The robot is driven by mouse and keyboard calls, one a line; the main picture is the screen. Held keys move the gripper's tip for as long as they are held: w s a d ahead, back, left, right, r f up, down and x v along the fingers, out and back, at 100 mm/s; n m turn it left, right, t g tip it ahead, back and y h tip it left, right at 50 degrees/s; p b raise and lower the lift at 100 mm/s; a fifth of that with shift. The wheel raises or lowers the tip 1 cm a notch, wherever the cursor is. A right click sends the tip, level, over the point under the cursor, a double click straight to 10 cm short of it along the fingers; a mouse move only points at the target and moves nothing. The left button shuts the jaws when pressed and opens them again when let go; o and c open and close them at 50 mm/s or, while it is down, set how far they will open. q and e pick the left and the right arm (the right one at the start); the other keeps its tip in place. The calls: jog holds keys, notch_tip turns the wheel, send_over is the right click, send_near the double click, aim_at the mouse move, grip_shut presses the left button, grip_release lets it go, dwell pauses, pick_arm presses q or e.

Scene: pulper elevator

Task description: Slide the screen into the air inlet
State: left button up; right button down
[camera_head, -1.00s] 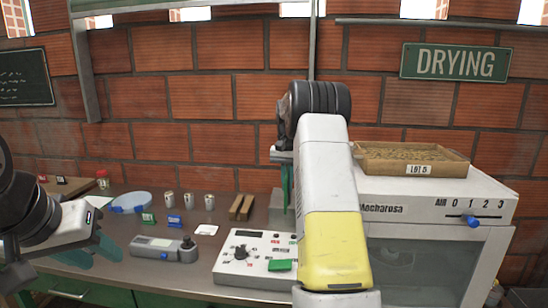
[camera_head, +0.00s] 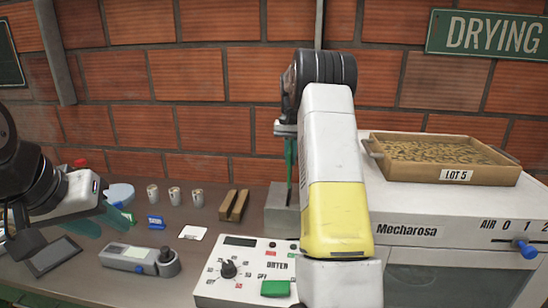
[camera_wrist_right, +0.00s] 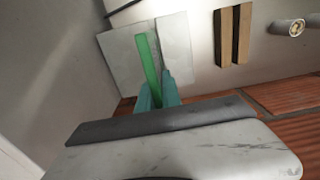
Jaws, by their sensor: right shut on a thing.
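The screen is a narrow green piece (camera_head: 289,160), seen nearly edge-on and upright under my right wrist. My right gripper's teal fingers (camera_wrist_right: 157,92) are shut on it in the right wrist view, where the green strip (camera_wrist_right: 149,62) lies against a pale grey block. That grey block (camera_head: 279,212), beside the white dryer, appears to be the air inlet. My right arm hides part of it, and I cannot tell whether the screen's lower edge is in a slot. My left gripper (camera_head: 113,226) is open and empty above the left of the bench.
A control box (camera_head: 245,270) sits in front of the block. Two wooden bars (camera_head: 233,205), several small cans (camera_head: 174,195) and a handheld meter (camera_head: 135,258) stand on the bench to the left.

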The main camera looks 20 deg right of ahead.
jog(key=shift+f, duration=2.85)
notch_tip(320, 180, down, 7)
dwell(1.8)
jog(key=shift+r, duration=0.2)
jog(key=shift+r, duration=2.95)
